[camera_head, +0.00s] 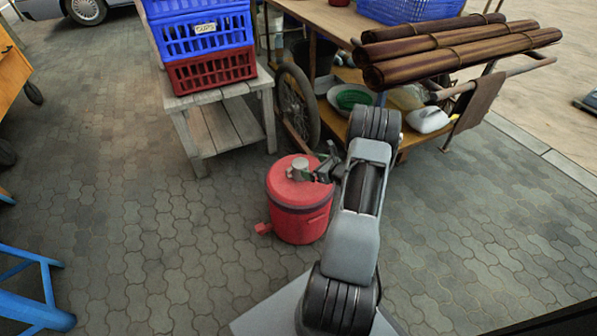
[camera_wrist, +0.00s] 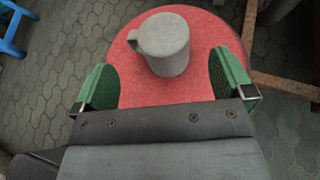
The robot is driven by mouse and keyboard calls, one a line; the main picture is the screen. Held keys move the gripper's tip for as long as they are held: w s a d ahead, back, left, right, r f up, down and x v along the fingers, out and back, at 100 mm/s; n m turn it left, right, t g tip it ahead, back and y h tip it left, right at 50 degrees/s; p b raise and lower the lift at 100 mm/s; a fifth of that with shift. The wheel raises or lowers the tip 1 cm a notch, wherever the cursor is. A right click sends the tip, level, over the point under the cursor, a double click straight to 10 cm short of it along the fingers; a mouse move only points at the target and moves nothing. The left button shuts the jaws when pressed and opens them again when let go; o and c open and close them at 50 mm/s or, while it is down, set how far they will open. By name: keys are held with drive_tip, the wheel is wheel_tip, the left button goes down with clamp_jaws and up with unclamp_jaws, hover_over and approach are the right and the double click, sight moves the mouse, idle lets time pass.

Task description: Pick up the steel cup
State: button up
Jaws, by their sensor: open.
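The steel cup (camera_wrist: 165,45) is grey with a small handle on its left side in the wrist view. It stands on the round red lid of a red drink cooler (camera_head: 299,222). In the head view the cup (camera_head: 299,168) shows small near the middle of the lid. My gripper (camera_wrist: 165,85) is open, with its two green-padded fingers apart. The cup lies ahead of the fingers, roughly centred between them, and is not gripped. In the head view my gripper (camera_head: 316,166) is just right of the cup, low over the lid.
A wooden stand (camera_head: 222,128) with blue and red crates is behind the cooler. A cart with a wheel (camera_head: 297,106) and bundled brown rolls (camera_head: 455,50) stands behind and right. A blue stool (camera_head: 35,290) is at lower left. Paved floor left of the cooler is clear.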

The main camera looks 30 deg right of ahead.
sight(302, 163)
drive_tip(key=b+x, duration=0.2)
drive_tip(key=x, duration=0.3)
drive_tip(key=shift+w+f, duration=0.3)
drive_tip(key=shift+f, duration=0.05)
drive_tip(key=shift+w+f, duration=0.1)
drive_tip(key=shift+w, duration=0.4)
drive_tip(key=c, duration=1)
drive_tip(key=shift+o, duration=0.2)
